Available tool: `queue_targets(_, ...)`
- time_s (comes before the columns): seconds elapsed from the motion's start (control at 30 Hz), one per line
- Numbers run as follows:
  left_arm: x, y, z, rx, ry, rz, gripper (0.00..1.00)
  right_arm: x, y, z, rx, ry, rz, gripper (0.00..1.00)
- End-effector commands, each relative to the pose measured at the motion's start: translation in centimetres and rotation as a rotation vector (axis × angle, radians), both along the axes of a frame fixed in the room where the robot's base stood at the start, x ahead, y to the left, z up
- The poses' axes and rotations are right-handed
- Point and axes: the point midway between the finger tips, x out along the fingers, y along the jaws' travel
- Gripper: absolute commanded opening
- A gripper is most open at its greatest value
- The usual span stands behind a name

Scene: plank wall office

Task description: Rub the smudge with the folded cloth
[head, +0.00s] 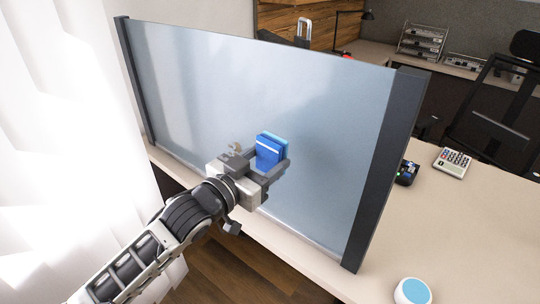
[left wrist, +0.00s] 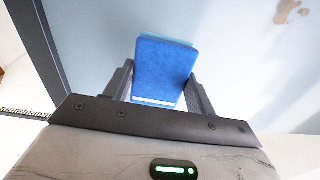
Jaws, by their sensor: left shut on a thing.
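The folded cloth (head: 269,151) is blue with a lighter blue layer along one edge. My left gripper (head: 266,166) is shut on it, in front of the glass panel (head: 300,110). In the left wrist view the cloth (left wrist: 164,66) stands out between the two fingers, towards the panel. I cannot tell whether it touches the glass. The smudge (head: 236,147) is a small brownish mark on the panel, just left of the cloth and partly hidden by my gripper. It also shows in the left wrist view (left wrist: 287,11) at the top right, apart from the cloth. My right gripper is out of view.
The panel has dark end posts (head: 385,165) and stands on a pale desk (head: 465,220). A round blue-topped device (head: 413,291), a calculator (head: 453,162) and a small dark device (head: 407,172) are on the desk to the right. A white curtain (head: 70,130) hangs at the left.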

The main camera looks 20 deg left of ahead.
Motion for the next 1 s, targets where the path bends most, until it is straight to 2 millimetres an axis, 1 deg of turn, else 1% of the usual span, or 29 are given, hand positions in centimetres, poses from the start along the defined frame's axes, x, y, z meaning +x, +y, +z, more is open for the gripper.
queue_targets(0.27, -0.2, 0.1, 0.0, 0.0, 0.0, 0.0, 0.34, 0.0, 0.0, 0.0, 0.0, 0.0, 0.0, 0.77)
queue_targets(0.5, -2.2, 0.8, -0.1, 0.001, 0.002, 0.0, 0.34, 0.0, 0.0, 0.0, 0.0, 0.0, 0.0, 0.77)
queue_targets(0.6, -2.7, 0.9, 0.0, 0.0, 0.001, -0.001, 0.34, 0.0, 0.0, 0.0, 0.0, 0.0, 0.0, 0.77)
queue_targets(1.0, -2.8, 1.0, 0.0, 0.0, 0.0, -0.001, 0.34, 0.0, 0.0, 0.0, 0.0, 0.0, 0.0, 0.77)
